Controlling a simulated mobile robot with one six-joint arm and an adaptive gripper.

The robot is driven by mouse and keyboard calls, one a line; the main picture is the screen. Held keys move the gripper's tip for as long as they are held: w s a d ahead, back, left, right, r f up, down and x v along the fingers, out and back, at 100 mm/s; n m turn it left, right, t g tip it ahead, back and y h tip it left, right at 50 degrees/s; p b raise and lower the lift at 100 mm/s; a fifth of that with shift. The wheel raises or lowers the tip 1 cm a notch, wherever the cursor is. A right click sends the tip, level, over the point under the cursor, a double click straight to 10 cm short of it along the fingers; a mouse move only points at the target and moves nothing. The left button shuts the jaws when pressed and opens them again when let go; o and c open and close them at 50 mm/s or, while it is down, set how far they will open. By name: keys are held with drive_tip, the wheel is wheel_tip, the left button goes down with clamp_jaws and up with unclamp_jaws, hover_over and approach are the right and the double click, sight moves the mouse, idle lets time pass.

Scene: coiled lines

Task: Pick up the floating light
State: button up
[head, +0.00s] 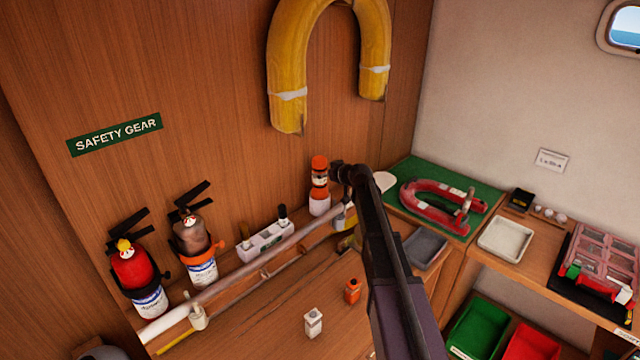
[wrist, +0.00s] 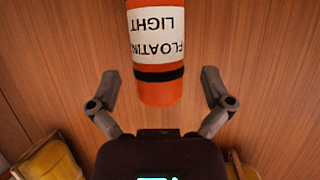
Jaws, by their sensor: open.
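The floating light (head: 320,184) is an orange and white cylinder standing against the wood wall in the head view. In the wrist view the floating light (wrist: 158,50) shows its label upside down, with a black band near its orange end. My gripper (wrist: 156,80) is open, its two fingers apart on either side of the light's orange end. I see no finger touching it. In the head view my gripper (head: 338,172) is just right of the light and its fingers are hard to make out.
A pale rail (head: 255,262) runs along the shelf front. Two fire extinguishers (head: 135,280) stand at left. A yellow horseshoe buoy (head: 283,60) hangs above. A green mat (head: 408,172) with a red horseshoe-shaped thing (head: 415,204) lies at right, beside a grey tray (head: 425,248).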

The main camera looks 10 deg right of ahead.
sight(320, 158)
drive_tip(key=b+x, duration=0.1)
drive_tip(key=x, duration=0.3)
drive_tip(key=shift+d+f, duration=0.1)
idle(0.4)
drive_tip(key=c, duration=1.2)
drive_tip(key=shift+r, duration=0.25)
drive_tip(key=shift+c, duration=0.2)
wheel_tip(320, 158, up, 9)
drive_tip(key=p, duration=0.9)
drive_tip(key=shift+r+p, duration=0.25)
drive_tip(key=shift+p, duration=0.1)
